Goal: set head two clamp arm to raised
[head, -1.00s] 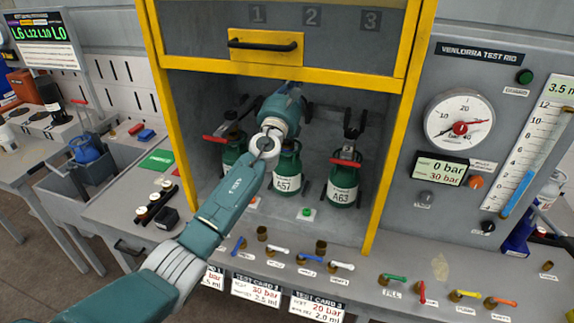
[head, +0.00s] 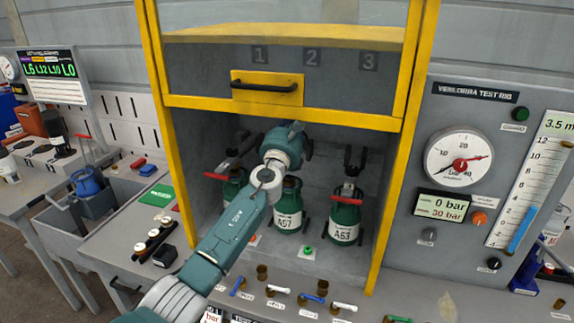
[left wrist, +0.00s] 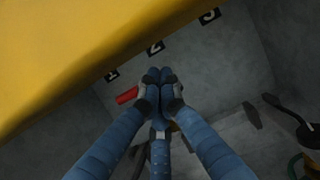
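Head two is the middle station, under the number 2 (head: 311,57); its green cylinder A57 (head: 288,218) stands upright in the bay. Its clamp arm is hidden behind my left wrist in the head view, so I cannot tell its position. My left gripper (left wrist: 160,75) is in front of head two. In the left wrist view its fingertips are together, with nothing clearly between them. A red handle (left wrist: 127,96) shows just left of the fingertips; I cannot tell which head it belongs to.
The yellow-framed door (head: 280,115) is raised above the bay. Small valve levers line the bench front. The gauge (head: 459,159) reads beside the bay.

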